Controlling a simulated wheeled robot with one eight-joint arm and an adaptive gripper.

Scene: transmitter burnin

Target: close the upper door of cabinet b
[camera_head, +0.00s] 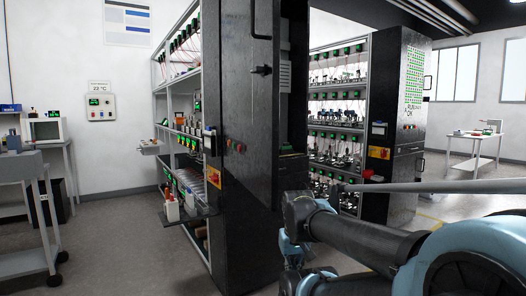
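A tall black cabinet (228,120) stands at the centre, close in front of me; no letter on it is readable, so I cannot tell if it is cabinet b. A narrow dark upper panel with a small handle (262,70) shows on its right part, seen nearly edge-on; it looks like a door standing open. Right of it is a dark recess (292,75) with grey parts inside. My dark and blue arm reaches from the lower right to the cabinet's lower right side. My gripper cannot be made out, and the arm hides the cabinet's lower right part.
Racks with green displays stand left (185,120) and right (338,110). A shelf (198,213) juts out left of the cabinet. A second black cabinet (395,130) stands behind right. A grey cart (35,205) is at far left. The floor (130,245) between is clear.

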